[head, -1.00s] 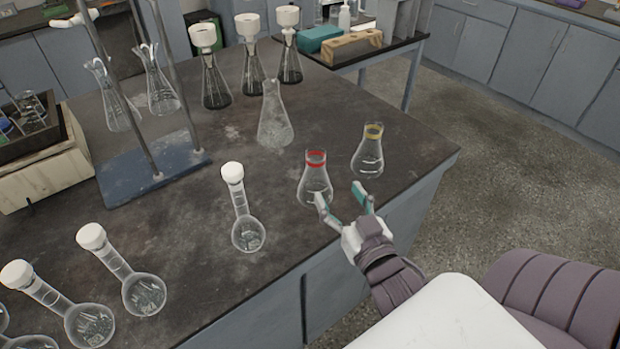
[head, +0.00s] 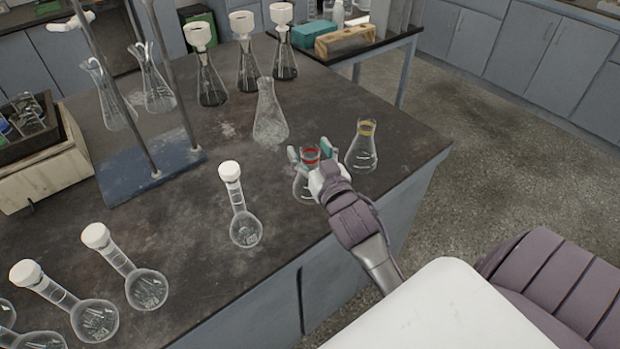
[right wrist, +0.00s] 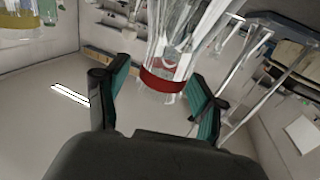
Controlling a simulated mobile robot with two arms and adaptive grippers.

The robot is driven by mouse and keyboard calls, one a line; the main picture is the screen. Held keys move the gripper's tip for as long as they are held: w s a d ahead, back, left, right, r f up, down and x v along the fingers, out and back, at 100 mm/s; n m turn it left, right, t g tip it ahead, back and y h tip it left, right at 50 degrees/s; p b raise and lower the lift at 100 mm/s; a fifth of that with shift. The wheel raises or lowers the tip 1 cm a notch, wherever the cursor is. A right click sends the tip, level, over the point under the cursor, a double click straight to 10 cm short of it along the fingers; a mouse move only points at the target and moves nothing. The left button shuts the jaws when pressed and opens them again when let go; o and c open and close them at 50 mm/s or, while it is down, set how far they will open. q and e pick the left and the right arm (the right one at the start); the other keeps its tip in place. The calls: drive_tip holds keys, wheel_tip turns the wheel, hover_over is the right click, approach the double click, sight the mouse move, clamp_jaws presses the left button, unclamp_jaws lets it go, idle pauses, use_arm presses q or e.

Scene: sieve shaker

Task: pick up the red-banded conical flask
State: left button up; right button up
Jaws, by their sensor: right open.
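The red-banded conical flask (head: 306,185) stands upright on the dark bench near its right front edge. Its red band and neck also show in the right wrist view (right wrist: 163,80). My right gripper (head: 310,152) is open, with one teal-padded finger on each side of the flask's neck. In the right wrist view the open fingers (right wrist: 155,100) flank the red band, with gaps on both sides. Part of the flask is hidden behind the gripper in the head view. My left gripper is not in view.
A yellow-banded conical flask (head: 362,148) stands close to the right of the gripper. A plain clear flask (head: 270,118) stands behind, and a white-capped round flask (head: 244,228) is to the left. The bench (head: 190,260) is bare around the round flask.

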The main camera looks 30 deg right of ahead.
drive_tip(key=shift+s, duration=0.1)
clamp_jaws()
idle(0.4)
